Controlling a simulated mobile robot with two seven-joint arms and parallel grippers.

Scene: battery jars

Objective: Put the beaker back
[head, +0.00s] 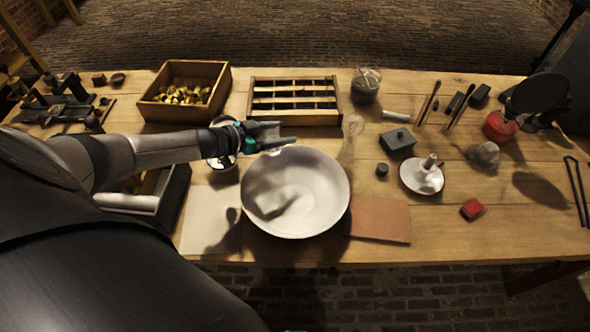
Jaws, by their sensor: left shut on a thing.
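My left gripper (272,134) reaches in from the left, over the back rim of a wide white bowl (312,177). Its fingers are shut on a small, pale, glassy thing, which I take to be the beaker (274,151); the fingers hide most of it. The beaker is above the bowl's back rim, and a dark shadow falls inside the bowl. My right gripper is not in view.
Behind stand a wooden box of yellowish pieces (186,94), a slotted wooden rack (293,99) and a glass jar (366,85). Clear glassware (350,128) stands right of the gripper. A brown mat (382,220) lies right of the bowl. The front right is mostly free.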

